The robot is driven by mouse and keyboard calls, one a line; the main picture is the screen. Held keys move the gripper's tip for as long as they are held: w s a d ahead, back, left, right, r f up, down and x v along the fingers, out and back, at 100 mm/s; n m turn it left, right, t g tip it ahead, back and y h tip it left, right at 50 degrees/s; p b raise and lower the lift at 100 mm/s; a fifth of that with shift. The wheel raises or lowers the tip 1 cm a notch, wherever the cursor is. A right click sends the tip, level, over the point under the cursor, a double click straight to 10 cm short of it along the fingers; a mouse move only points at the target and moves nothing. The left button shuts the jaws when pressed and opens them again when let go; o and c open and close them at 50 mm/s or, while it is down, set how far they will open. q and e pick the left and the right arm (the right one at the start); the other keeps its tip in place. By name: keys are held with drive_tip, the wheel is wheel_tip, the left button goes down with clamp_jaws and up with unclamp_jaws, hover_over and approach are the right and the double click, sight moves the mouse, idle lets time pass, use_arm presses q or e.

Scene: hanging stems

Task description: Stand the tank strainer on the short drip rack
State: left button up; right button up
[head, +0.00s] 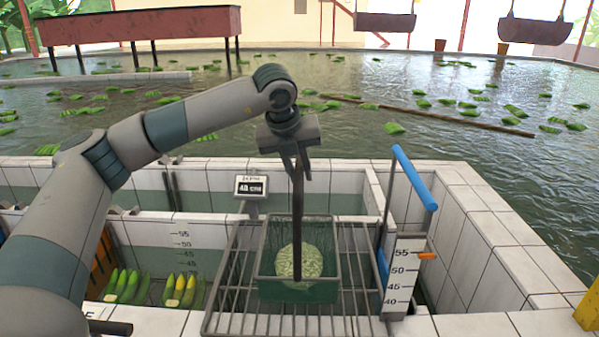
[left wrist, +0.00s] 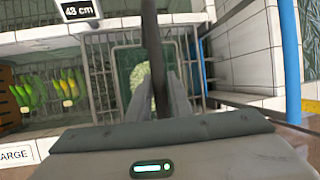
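The tank strainer is a green mesh basket (head: 268,285) with a long dark upright handle (head: 297,215); a pale green round mass shows inside it. My left gripper (head: 297,172) is shut on the upper part of the handle, above the basket. The handle also runs between the fingers in the left wrist view (left wrist: 165,100), and the basket (left wrist: 121,75) shows beyond them. The basket appears upright over the short drip rack (head: 232,290) of grey metal bars. I cannot tell whether its base touches the bars. My right gripper is not in view.
A blue-handled pole (head: 414,178) and a marked gauge board (head: 404,270) stand right of the rack. A small display (head: 251,186) stands behind it, reading 48 cm in the wrist view. Green and yellow fruit (head: 128,285) lies left. White tiled walls (head: 480,240) edge the tank.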

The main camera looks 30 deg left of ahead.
use_arm(q)
drive_tip(key=o, duration=0.3)
drive_tip(key=shift+s+r, duration=0.2)
drive_tip(key=shift+r, duration=0.15)
drive_tip(key=b+v, duration=0.5)
drive_tip(key=v, duration=1.1)
drive_tip(key=shift+r, duration=0.3)
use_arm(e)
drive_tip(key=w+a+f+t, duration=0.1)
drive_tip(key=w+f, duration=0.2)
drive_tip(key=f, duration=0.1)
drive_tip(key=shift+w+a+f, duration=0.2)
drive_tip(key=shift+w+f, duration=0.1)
use_arm(q)
drive_tip(key=shift+s, duration=0.1)
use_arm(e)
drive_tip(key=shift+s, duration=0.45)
use_arm(q)
drive_tip(key=shift+r, duration=0.15)
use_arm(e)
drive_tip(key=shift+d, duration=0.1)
